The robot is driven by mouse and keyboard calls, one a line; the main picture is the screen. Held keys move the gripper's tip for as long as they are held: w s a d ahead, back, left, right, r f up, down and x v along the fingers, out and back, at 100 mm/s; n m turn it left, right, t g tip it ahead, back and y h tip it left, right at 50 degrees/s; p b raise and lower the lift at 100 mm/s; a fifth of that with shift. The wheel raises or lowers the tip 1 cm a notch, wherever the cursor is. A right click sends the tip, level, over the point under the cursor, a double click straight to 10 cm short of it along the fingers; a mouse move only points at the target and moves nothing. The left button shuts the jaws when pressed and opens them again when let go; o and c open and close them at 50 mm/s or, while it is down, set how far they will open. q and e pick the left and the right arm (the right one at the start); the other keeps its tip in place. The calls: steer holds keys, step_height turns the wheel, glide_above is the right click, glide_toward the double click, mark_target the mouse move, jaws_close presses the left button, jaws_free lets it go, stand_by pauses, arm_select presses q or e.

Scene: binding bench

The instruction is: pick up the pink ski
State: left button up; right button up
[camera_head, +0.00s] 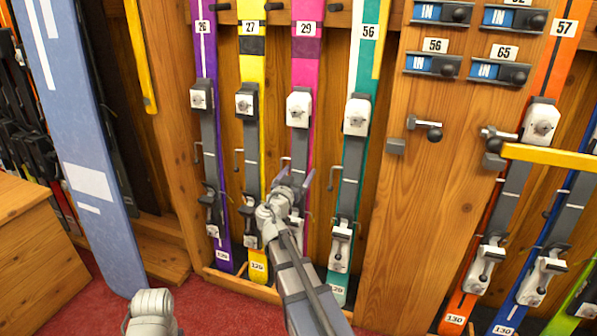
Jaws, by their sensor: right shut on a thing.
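The pink ski (305,72) stands upright in the rack, with the number 29 near its top and a white toe binding on its middle. My right gripper (295,178) is at the ski below that binding, its fingers on either side, shut on the ski. My right wrist and forearm hide most of the ski's lower part. My left gripper is not in view; only a rounded part of my left arm shows at the bottom left.
A yellow ski (251,66) and a purple ski (204,58) stand to the left, a teal ski (361,80) close on the right. A wooden panel (411,200) with orange and blue skis is further right. A tall blue board (86,150) leans at left. Red carpet (225,310) lies in front.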

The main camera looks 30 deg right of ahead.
mark_target(295, 122)
jaws_close()
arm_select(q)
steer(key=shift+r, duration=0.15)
arm_select(e)
steer(key=shift+r, duration=0.1)
arm_select(q)
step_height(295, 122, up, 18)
steer(key=p, duration=1.8)
arm_select(e)
step_height(295, 122, up, 18)
steer(key=shift+f, duration=0.1)
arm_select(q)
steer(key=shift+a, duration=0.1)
arm_select(e)
steer(key=shift+s, duration=0.1)
